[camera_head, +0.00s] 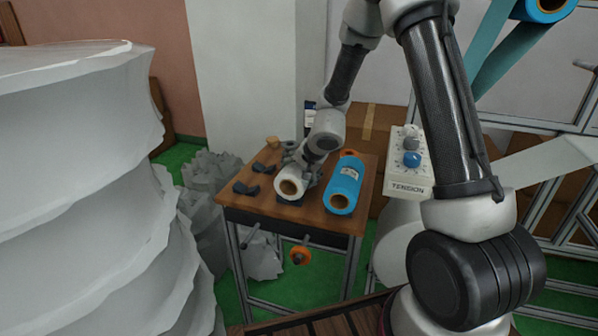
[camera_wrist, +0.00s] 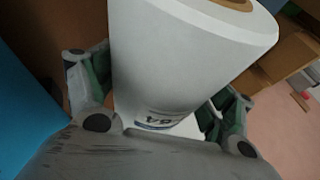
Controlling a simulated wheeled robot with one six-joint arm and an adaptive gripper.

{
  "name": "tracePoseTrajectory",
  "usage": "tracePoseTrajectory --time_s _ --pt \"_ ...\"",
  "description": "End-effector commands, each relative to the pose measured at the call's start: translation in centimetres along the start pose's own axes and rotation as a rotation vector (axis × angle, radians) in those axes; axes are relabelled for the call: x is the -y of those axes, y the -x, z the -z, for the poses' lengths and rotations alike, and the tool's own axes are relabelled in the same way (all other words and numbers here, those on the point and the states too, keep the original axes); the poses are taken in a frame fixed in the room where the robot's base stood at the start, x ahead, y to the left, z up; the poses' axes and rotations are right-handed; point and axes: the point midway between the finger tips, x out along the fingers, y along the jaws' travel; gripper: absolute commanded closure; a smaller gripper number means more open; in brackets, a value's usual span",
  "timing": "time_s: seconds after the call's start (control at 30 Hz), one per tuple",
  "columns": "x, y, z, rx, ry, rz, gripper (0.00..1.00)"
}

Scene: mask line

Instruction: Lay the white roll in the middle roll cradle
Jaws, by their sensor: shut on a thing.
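The white roll (camera_head: 291,186) has a brown core and is at the middle of the wooden table, with its open end facing the front. My gripper (camera_head: 305,158) is shut on it from above. In the wrist view the white roll (camera_wrist: 190,60) sits between both fingers of my gripper (camera_wrist: 158,100), with printed marks near the palm. Black cradle pieces (camera_head: 246,188) stand empty on the table left of the roll. The middle cradle is mostly hidden beneath the roll; I cannot tell whether the roll touches it. A blue roll (camera_head: 344,185) lies to the right.
The wooden table (camera_head: 322,216) has a narrow bare strip at its front. An orange-ended spindle (camera_head: 300,256) sticks out below it. A tension box (camera_head: 408,168) stands to the right. Large pale stacked layers (camera_head: 80,190) fill the left foreground.

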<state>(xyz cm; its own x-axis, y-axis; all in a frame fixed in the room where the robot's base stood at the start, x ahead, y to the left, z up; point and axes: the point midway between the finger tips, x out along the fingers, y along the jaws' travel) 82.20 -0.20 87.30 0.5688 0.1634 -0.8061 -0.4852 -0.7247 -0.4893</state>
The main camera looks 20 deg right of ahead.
Motion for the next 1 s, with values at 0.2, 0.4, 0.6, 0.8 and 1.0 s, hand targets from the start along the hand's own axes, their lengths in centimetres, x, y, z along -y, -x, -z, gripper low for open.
tracePoseTrajectory --time_s 0.2,0.4,0.6,0.8,1.0 --pt "-0.15 -0.25 -0.11 0.0 -0.001 0.001 0.5" --pt "-0.29 -0.49 -0.21 0.0 0.0 0.001 0.5" --pt "-0.26 -0.48 -0.2 0.0 0.001 0.001 0.0" --pt "-0.27 -0.48 -0.21 0.0 0.0 0.001 0.0" --pt "-0.24 0.06 -0.26 0.001 0.001 0.001 0.0"
